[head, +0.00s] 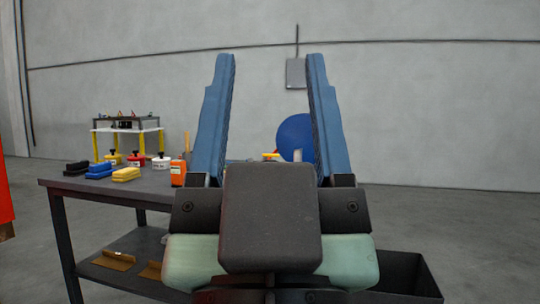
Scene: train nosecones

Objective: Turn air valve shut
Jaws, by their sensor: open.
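My gripper (268,62) fills the middle of the head view, with its two blue fingers pointing up and spread wide apart. I see nothing held between them. A small yellow and red piece (270,156) shows low in the gap, in front of the wall. A round blue shape (296,138) stands just right of it, partly covered by the right finger. I cannot tell whether either belongs to the air valve. No valve shows clearly, and my gripper's body hides what lies low in the middle.
A dark workbench (90,188) on the left holds black, blue and yellow blocks, several knobbed containers and an orange container (178,173). A yellow-legged stand (127,130) shows behind it. A black bin (410,278) is at lower right. The floor at right is clear.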

